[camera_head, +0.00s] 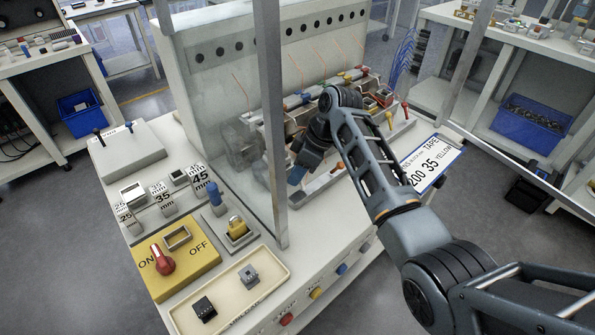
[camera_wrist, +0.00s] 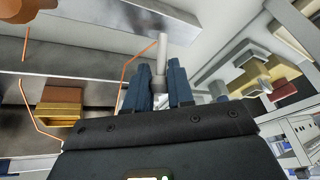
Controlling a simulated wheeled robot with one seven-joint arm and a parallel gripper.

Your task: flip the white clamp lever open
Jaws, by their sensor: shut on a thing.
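My gripper shows in the wrist view (camera_wrist: 160,92) with its two dark blue fingers on either side of a pale upright post, the white clamp lever (camera_wrist: 161,55). The lever's light rod rises beyond the fingertips, and its lower part is hidden between them. The fingers are shut on it. In the head view my gripper (camera_head: 296,177) reaches down among the fixtures of the bench machine, beside the glass panel. The lever cannot be made out there, as my arm and gripper cover that spot.
A glass panel with a metal post (camera_head: 272,130) stands just left of my gripper. A row of fixtures with coloured parts (camera_head: 352,75) lies behind it. Thin orange wires (camera_wrist: 128,72) run close to the fingers. A yellow ON/OFF plate (camera_head: 200,262) and a cream tray (camera_head: 215,312) are at the front.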

